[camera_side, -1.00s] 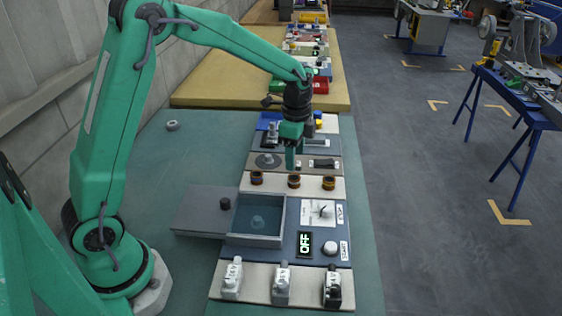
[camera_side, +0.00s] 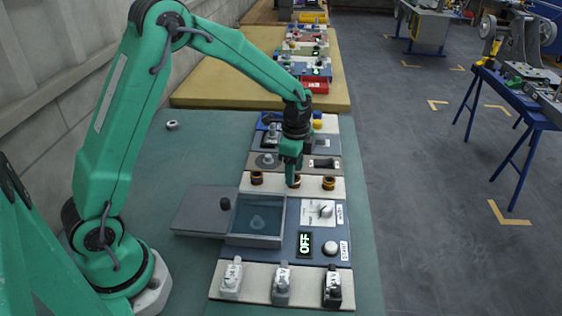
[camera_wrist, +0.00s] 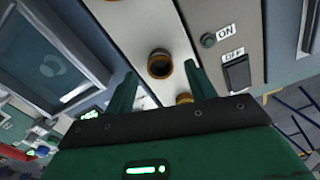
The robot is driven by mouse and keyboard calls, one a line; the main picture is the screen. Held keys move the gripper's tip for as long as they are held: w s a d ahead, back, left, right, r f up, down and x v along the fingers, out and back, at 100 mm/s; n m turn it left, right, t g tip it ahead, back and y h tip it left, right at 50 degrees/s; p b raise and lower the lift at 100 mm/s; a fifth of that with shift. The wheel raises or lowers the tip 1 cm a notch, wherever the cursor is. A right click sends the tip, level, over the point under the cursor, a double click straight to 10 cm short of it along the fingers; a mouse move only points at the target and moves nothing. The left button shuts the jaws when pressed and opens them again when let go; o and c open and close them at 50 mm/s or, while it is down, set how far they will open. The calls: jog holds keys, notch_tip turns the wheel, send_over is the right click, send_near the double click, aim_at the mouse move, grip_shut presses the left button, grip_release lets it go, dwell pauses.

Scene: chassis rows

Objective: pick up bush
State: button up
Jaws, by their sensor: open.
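Three brown and gold ring-shaped bushes stand in a row on a cream strip: a left one (camera_side: 257,177), a middle one (camera_side: 295,182) and a right one (camera_side: 328,183). In the side view my gripper (camera_side: 291,180) points down at the middle bush and partly covers it. In the wrist view my gripper (camera_wrist: 161,68) is open, with one bush (camera_wrist: 160,64) showing between its fingertips; I cannot tell whether they touch it. Another bush (camera_wrist: 184,98) is partly hidden behind my gripper's body.
A grey open box (camera_side: 257,239) with a rounded thing in it stands in front, beside a grey panel with a knob (camera_side: 225,203). Several switch units line the front strip. Panels with switches lie behind the bushes.

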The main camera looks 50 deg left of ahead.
jog(key=shift+f, duration=1.45)
jog(key=c, duration=1.1)
